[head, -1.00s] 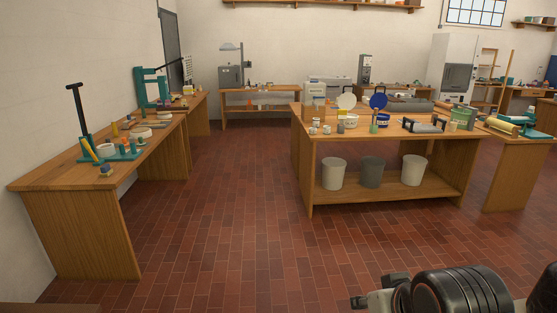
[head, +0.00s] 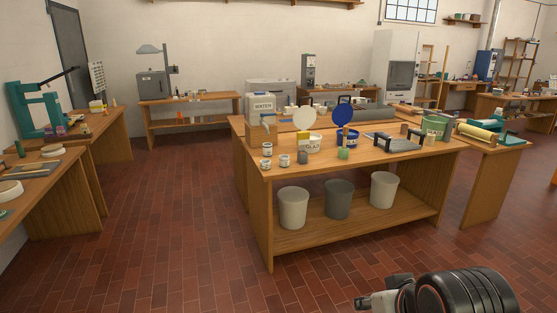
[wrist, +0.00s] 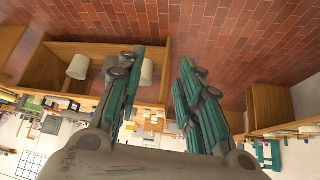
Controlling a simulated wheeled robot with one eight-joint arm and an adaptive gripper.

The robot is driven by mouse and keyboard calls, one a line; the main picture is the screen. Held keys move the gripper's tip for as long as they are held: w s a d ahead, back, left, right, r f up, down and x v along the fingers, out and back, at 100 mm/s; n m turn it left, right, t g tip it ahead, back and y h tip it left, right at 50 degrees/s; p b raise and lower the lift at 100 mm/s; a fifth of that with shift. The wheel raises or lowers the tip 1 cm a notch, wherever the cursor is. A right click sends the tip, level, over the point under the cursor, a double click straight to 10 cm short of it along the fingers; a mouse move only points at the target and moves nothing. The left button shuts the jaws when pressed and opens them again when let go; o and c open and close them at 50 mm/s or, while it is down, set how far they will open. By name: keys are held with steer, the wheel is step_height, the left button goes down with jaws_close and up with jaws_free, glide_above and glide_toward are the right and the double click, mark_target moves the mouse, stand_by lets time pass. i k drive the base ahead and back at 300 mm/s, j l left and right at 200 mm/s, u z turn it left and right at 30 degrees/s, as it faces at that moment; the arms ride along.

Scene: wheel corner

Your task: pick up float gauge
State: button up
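I cannot make out which thing is the float gauge; the small objects in view are too small to tell. In the head view only part of my arm shows at the lower right.
A white water container (head: 260,107) stands at the center table's left end. Three bins (head: 338,199) stand on its lower shelf. A side bench (head: 50,195) with a teal press (head: 37,110) is at the left. Brick floor (head: 165,215) is clear between them.

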mark_target(303, 138)
steer(key=i+l, duration=0.1)
steer(key=i, duration=0.6)
steer(key=i+l, duration=0.15)
steer(key=i, duration=0.55)
steer(key=i+l, duration=0.15)
steer(key=i, duration=0.5)
steer(key=i+l+u, duration=0.1)
steer(key=i+u, duration=0.3)
steer(key=i+l+u, duration=0.35)
steer(key=i, duration=0.2)
steer(key=i+l+u, duration=0.25)
steer(key=i+u, duration=0.15)
steer(key=k+l+z, duration=0.15)
steer(key=l, duration=0.2)
